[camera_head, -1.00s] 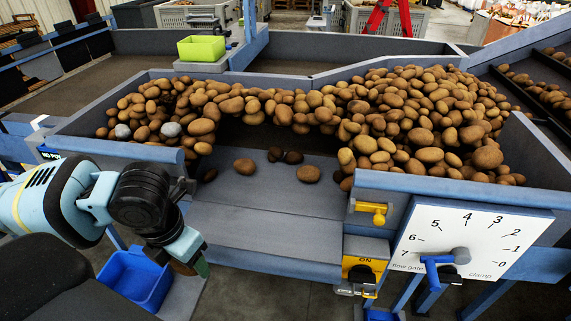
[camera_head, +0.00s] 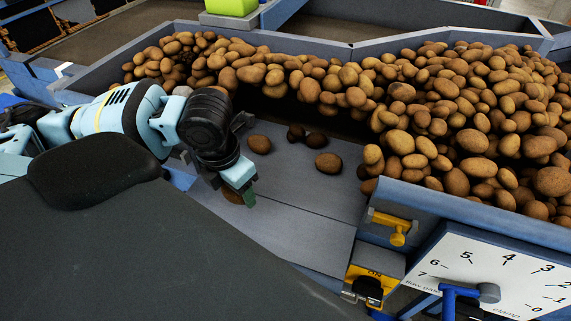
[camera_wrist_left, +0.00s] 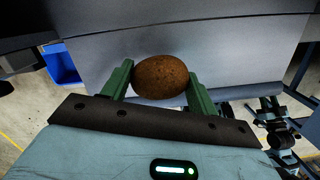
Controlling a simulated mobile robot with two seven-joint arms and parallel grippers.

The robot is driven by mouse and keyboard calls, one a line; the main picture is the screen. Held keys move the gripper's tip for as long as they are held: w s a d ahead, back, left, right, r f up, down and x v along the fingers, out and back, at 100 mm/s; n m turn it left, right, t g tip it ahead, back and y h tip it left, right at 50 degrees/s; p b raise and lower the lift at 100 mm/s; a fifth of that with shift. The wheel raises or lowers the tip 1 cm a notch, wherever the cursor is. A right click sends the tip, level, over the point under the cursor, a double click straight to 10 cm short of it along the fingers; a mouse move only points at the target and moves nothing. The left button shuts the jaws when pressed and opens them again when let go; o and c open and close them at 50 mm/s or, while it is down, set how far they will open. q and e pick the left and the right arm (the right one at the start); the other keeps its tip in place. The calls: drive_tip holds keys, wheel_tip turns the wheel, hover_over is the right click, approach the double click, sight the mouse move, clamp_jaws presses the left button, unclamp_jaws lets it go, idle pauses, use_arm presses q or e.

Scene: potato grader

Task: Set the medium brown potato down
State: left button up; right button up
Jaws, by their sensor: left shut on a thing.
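A medium brown potato (camera_wrist_left: 160,76) sits between the two green fingers of my left gripper (camera_wrist_left: 160,84) in the left wrist view, with a finger against each side. In the head view my left gripper (camera_head: 246,194) is over the left part of the grey sloping panel (camera_head: 290,222) at the front of the grader. The held potato (camera_head: 232,196) is partly hidden there behind the fingers. I cannot tell whether it touches the panel. My right gripper is not in view.
Loose potatoes (camera_head: 328,163) lie on the upper panel, with another (camera_head: 259,144) close behind my left gripper. A large potato heap (camera_head: 470,110) fills the back and right. A yellow handle (camera_head: 392,225) and white dial plate (camera_head: 500,275) are at right. The lower panel is clear.

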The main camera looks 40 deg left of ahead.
use_arm(q)
hover_over(284, 175)
drive_tip(key=s, duration=0.1)
drive_tip(key=shift+a+f, duration=0.1)
drive_tip(key=shift+f, duration=0.5)
drive_tip(key=shift+w, duration=0.35)
drive_tip(key=shift+f, duration=1.8)
drive_tip(key=shift+f, duration=0.1)
drive_tip(key=o, duration=1)
drive_tip(key=r, duration=0.4)
drive_tip(key=s+r, duration=0.1)
drive_tip(key=r, duration=0.3)
drive_tip(key=r+p, duration=0.1)
drive_tip(key=r, duration=0.3)
drive_tip(key=shift+s, duration=0.25)
